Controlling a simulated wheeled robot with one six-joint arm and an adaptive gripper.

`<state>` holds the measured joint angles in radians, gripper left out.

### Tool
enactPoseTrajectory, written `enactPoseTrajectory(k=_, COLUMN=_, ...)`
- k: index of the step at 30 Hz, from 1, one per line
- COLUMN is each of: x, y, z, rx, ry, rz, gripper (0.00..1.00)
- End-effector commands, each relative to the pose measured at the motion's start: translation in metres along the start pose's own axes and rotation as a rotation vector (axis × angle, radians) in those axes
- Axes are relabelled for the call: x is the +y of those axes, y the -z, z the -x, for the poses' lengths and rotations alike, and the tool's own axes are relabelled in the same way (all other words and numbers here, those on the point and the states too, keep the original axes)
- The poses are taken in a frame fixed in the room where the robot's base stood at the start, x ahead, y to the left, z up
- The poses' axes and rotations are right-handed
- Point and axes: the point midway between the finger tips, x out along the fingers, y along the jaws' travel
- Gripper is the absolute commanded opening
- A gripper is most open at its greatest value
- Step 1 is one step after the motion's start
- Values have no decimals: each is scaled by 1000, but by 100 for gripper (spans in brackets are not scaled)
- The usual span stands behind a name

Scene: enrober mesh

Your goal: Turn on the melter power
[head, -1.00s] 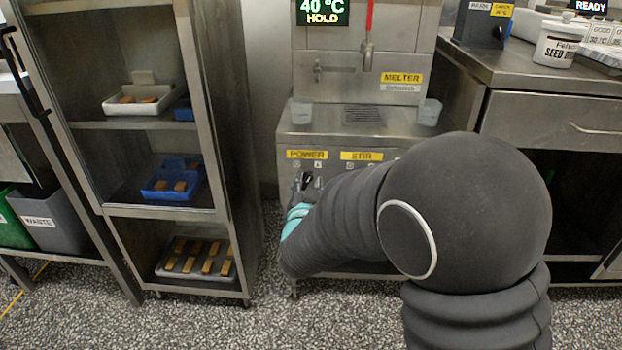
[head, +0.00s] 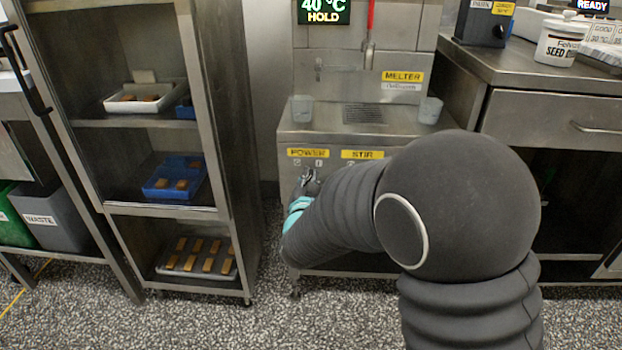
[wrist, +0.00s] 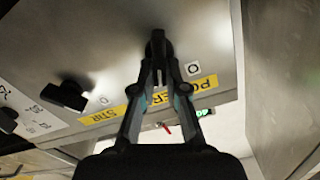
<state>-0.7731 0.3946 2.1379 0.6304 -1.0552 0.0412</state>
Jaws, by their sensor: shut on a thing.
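The melter (head: 350,118) is a steel machine with a yellow POWER label (head: 307,153) and a yellow STIR label (head: 362,154) on its front. In the wrist view, the black power knob (wrist: 158,36) sits by the POWER label (wrist: 188,90), with an O mark beside it. My gripper (head: 308,180) is at the panel just below that label. In the wrist view my gripper (wrist: 157,58) is shut on the power knob, and its fingers hide much of it. Which way the knob points is unclear. The black stir knob (wrist: 70,95) is to the left.
A display (head: 323,11) above the melter reads 40 °C HOLD. Two clear cups stand on the melter's ledge. A steel rack (head: 150,211) with trays of bars stands left, and a steel counter (head: 490,70) stands right. The speckled floor in front is clear.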

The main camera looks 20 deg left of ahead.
Motion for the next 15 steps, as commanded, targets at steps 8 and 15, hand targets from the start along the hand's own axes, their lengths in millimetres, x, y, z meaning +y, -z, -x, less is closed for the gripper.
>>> enactPoseTrajectory(k=8, x=3, y=-3, z=-2, rx=9, ry=1, rz=-99, gripper=0)
enactPoseTrajectory(k=15, x=2, y=2, z=-3, rx=8, ry=1, rz=-157, gripper=0)
